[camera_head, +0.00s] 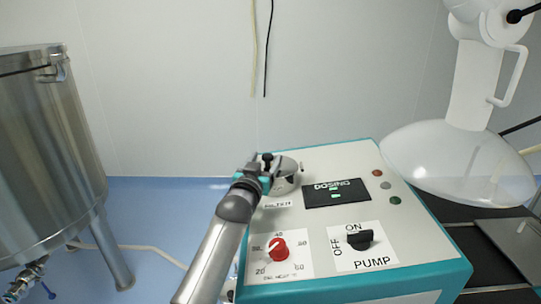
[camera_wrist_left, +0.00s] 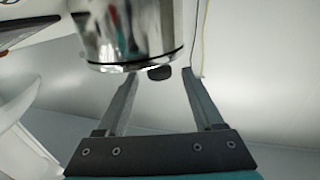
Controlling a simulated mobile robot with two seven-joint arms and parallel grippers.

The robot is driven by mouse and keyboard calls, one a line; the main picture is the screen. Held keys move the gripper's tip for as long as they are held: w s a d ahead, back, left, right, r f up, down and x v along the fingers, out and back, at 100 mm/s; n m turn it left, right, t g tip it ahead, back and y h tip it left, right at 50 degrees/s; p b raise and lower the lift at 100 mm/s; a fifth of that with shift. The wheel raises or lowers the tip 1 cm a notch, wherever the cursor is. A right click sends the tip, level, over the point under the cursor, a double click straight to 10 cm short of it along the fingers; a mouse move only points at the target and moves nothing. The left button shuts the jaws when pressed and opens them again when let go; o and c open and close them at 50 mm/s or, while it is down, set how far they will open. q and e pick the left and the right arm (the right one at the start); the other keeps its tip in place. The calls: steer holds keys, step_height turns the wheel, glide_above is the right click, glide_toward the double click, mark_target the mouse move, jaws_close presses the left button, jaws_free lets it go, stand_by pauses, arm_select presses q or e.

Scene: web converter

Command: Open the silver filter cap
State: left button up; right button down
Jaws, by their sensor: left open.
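The silver filter cap (camera_head: 287,180) sits at the back left of the white machine top and is partly hidden by my left gripper (camera_head: 266,168). In the left wrist view, the shiny silver cylinder (camera_wrist_left: 125,35) fills the upper middle. My left gripper also shows there (camera_wrist_left: 162,74), with two fingers spread apart and nothing between them that I can see held. A small dark tab (camera_wrist_left: 159,73) at the cylinder's rim appears between the fingertips. I cannot tell whether a finger touches the cap. My right gripper is not in view.
The machine panel holds a dosing display (camera_head: 337,193), a red knob (camera_head: 278,249) and a black pump switch (camera_head: 360,239). A clear dome (camera_head: 455,165) on a white arm stands at the right. A steel tank (camera_head: 45,145) stands at the left.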

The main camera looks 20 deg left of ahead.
mark_target(266, 159)
arm_select(q)
steer(key=w+b, duration=0.1)
steer(key=w, duration=0.2)
steer(key=shift+w, duration=0.55)
steer(key=shift+w+b, duration=0.45)
steer(key=shift+w, duration=0.25)
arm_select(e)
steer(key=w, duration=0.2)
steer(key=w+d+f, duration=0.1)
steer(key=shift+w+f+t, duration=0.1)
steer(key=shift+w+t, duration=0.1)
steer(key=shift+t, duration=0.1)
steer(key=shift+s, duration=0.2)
arm_select(q)
jaws_close()
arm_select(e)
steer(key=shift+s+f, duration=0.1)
